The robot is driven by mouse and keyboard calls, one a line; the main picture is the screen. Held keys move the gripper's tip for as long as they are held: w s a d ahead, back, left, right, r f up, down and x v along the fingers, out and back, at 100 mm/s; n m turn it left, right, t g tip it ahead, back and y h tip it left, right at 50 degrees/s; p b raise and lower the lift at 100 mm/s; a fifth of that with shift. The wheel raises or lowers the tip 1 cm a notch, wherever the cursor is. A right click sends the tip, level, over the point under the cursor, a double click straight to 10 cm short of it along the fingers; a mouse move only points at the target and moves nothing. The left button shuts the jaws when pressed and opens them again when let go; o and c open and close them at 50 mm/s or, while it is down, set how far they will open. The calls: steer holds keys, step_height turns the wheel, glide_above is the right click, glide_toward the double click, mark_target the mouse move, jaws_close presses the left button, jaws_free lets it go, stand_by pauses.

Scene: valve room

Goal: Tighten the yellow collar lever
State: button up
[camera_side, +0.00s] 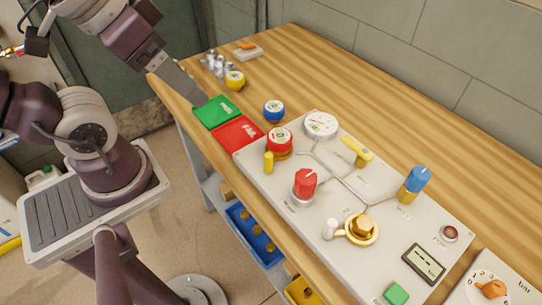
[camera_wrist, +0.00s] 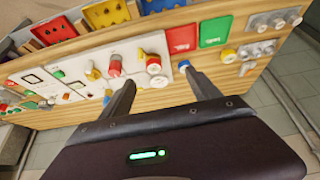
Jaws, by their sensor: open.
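On the light grey valve panel (camera_side: 300,200), a yellow lever handle (camera_side: 357,148) lies flat behind the red knob. A brass hex collar (camera_side: 362,229) with a short white-ended lever (camera_side: 332,228) sits nearer the front. I cannot tell for certain which of these is the yellow collar lever. My gripper (camera_side: 198,98) is over the table's left end by the green card, apart from the panel. In the wrist view its two fingers (camera_wrist: 158,78) are spread with nothing between them.
A red knob (camera_side: 304,184), a blue-topped valve (camera_side: 415,182) and a red-capped dial (camera_side: 279,143) rise from the panel. Green (camera_side: 217,111) and red (camera_side: 238,133) cards and a blue round cap (camera_side: 274,110) lie left of it.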

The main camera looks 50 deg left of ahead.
steer(key=shift+w+d+r, duration=0.1)
steer(key=shift+w+r, duration=0.05)
steer(key=shift+w, duration=0.1)
steer(key=c, duration=0.3)
steer(key=w, duration=0.1)
steer(key=w+r+m+g, duration=0.1)
steer(key=w+d+g, duration=0.1)
steer(key=w, duration=0.1)
steer(key=shift+w+d+r+m, duration=0.1)
steer(key=shift+r+m, duration=0.15)
steer(key=shift+m, duration=0.05)
steer(key=c, duration=0.8)
steer(key=w+d, duration=0.1)
steer(key=w, duration=0.1)
steer(key=w+m+g, duration=0.1)
steer(key=w, duration=0.1)
steer(key=w+d+g, duration=0.1)
steer(key=shift+w+d+f+m, duration=0.3)
steer(key=shift+w+d+f, duration=0.05)
steer(key=shift+w, duration=0.05)
jaws_close()
steer(key=w+d+f+m+g+y, duration=0.1)
steer(key=w+d+f+m+g, duration=0.2)
steer(key=w+d+f, duration=0.4)
step_height(320, 180, down, 2)
steer(key=shift+w+d+f+g+y, duration=0.3)
steer(key=shift+w+g, duration=0.2)
steer(key=shift+w, duration=0.4)
